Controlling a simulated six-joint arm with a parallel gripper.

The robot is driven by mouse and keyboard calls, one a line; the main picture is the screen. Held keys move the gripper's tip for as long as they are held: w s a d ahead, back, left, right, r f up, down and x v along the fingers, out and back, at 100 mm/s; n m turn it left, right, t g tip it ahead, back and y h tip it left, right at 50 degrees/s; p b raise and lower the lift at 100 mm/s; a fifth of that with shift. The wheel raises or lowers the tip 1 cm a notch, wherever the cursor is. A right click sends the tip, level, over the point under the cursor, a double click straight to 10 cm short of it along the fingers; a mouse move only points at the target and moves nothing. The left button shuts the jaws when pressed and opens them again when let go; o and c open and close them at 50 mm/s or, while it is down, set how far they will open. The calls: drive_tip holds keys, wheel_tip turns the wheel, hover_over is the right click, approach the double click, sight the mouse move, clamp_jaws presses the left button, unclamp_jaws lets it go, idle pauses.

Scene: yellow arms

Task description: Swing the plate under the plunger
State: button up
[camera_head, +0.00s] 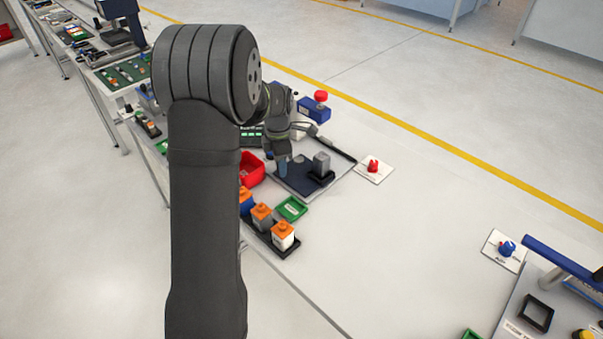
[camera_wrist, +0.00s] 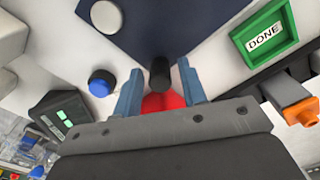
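A dark blue plate (camera_head: 296,179) lies on the light bench ahead of my arm. It fills the top of the wrist view (camera_wrist: 185,22). A grey block (camera_head: 321,161) stands at its right side in the head view; I cannot tell whether this is the plunger. A short black peg (camera_wrist: 160,73) stands at the plate's near corner in the wrist view. My gripper (camera_wrist: 161,67) has its two blue fingers apart, one on each side of the peg, with gaps visible on both sides. In the head view my gripper (camera_head: 283,168) is low beside the plate, partly hidden by my arm.
A red bin (camera_head: 250,168) is left of the plate, and a green tray (camera_head: 291,208) marked DONE in the wrist view (camera_wrist: 265,35) is nearby. Orange-capped containers (camera_head: 283,235) stand in a black rack. A blue button (camera_wrist: 101,82) is left of my fingers.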

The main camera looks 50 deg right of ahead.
sight(293, 178)
drive_tip(key=c, duration=0.6)
drive_tip(key=shift+o, duration=0.3)
drive_tip(key=shift+s, duration=0.1)
drive_tip(key=shift+s+d, duration=0.15)
drive_tip(key=shift+s, duration=0.85)
drive_tip(key=shift+s+d, duration=0.15)
drive_tip(key=shift+s, duration=0.25)
drive_tip(key=shift+s+d, duration=0.2)
drive_tip(key=shift+s, duration=0.2)
